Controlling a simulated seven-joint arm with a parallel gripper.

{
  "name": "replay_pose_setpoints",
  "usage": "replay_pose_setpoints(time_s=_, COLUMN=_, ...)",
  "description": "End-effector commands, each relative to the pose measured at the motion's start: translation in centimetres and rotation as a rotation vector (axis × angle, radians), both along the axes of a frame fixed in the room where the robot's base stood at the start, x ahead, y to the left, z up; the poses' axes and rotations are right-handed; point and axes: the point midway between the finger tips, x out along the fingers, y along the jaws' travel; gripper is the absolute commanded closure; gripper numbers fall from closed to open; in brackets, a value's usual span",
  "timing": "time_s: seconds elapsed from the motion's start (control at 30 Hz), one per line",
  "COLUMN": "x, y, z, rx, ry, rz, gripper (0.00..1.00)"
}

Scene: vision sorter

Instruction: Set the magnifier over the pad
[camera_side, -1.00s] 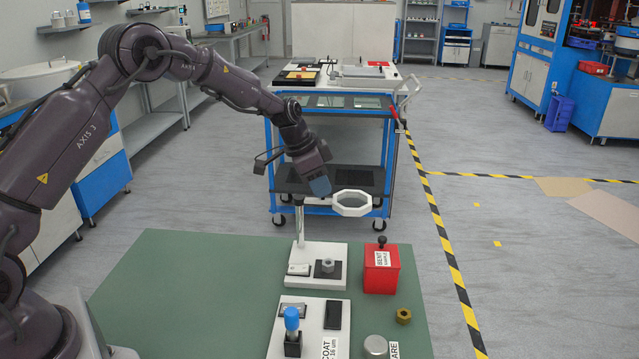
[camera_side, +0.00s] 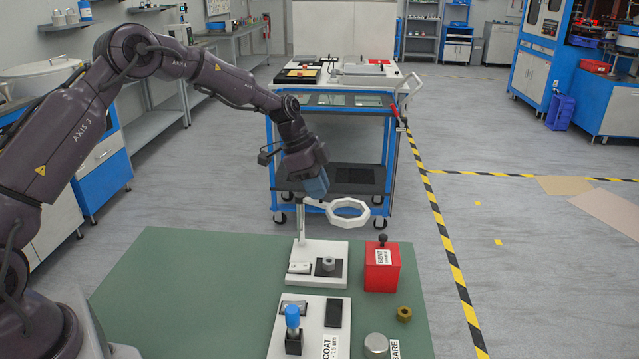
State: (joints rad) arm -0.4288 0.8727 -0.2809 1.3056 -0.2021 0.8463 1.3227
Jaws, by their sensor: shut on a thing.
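The magnifier (camera_side: 348,223) is a white octagonal ring on a pale arm, carried by an upright post (camera_side: 301,225) on a white base (camera_side: 320,249). My gripper (camera_side: 318,197) has a blue-grey end and is shut on the magnifier's arm, between the post and the ring. The jaws themselves are too small to see clearly. The dark square pad (camera_side: 319,272) lies on the base with a grey hex nut (camera_side: 328,263) on it. The ring is above the base, to the right of the pad in the picture.
A red box (camera_side: 382,275) with a black knob stands right of the base. A brass nut (camera_side: 404,313), a metal cylinder (camera_side: 376,345) and a white board (camera_side: 310,310) with a blue-topped tool (camera_side: 292,318) are nearer. The green mat's left side (camera_side: 190,290) is clear.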

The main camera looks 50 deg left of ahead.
Motion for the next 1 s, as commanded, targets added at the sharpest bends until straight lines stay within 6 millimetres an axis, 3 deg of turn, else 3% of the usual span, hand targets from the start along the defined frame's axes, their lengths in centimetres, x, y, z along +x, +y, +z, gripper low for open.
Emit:
replay_pose_setpoints(time_s=0.5, x=-1.6, y=-0.2, z=0.1, rx=0.0, ry=-0.002, rz=-0.377, gripper=1.0)
replay_pose_setpoints(time_s=1.0, x=-2.1, y=-0.1, z=0.1, rx=0.001, ry=0.0, rz=-0.475, gripper=1.0)
